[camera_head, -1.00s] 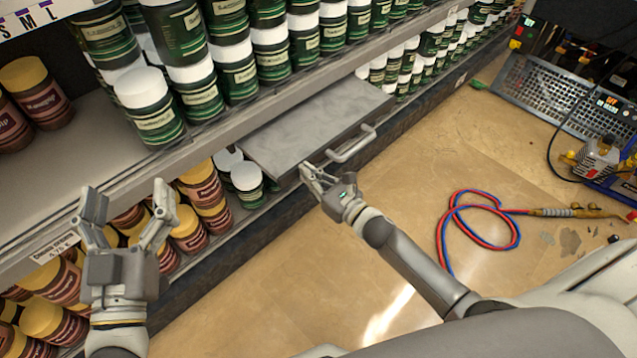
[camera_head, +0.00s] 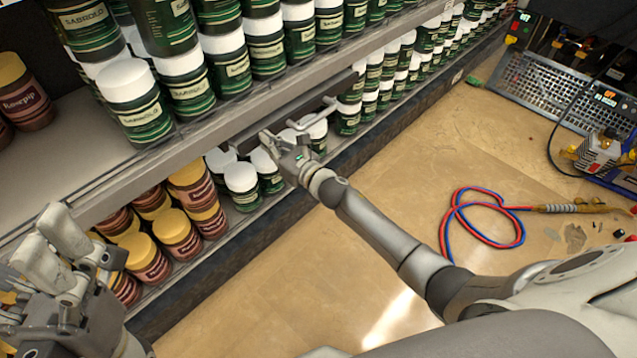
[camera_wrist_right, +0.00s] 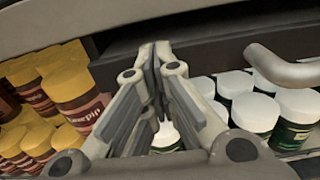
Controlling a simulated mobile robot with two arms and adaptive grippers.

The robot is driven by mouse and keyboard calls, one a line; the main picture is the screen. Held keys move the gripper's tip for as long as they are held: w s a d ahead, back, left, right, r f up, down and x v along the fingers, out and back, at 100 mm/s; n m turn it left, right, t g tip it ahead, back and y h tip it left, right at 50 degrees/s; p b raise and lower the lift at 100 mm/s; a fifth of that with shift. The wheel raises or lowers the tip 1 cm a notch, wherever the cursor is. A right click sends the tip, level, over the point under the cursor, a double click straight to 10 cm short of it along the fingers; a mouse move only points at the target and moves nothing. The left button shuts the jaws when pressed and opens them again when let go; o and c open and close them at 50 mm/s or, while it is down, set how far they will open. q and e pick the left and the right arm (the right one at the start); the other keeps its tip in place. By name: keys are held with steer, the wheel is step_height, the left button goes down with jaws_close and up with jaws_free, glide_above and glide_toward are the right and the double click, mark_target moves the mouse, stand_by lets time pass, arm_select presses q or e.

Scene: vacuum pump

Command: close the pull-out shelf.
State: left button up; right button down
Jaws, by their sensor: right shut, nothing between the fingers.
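The pull-out shelf (camera_head: 345,84) is pushed in beneath the upper shelf ledge; its dark front shows in the head view and also in the right wrist view (camera_wrist_right: 210,52). Its grey bar handle (camera_head: 312,115) sticks out and shows at the right of the wrist view (camera_wrist_right: 285,68). My right gripper (camera_head: 266,137) is shut and empty, with its fingertips at the shelf front, left of the handle (camera_wrist_right: 155,50). I cannot tell whether they touch it. My left gripper (camera_head: 46,238) is open and empty at the lower left, away from the pull-out shelf.
Green jars with white lids (camera_head: 242,178) and brown jars with yellow lids (camera_head: 175,228) stand on the lower shelf, under and beside the pull-out shelf. More green jars stand above. A red and blue hose (camera_head: 480,243) lies on the otherwise mostly clear floor.

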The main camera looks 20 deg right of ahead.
steer(key=shift+b+x, duration=0.4)
steer(key=shift+x, duration=0.65)
steer(key=shift+w+r, duration=0.1)
steer(key=shift+r, duration=0.25)
steer(key=shift+d+f, duration=0.1)
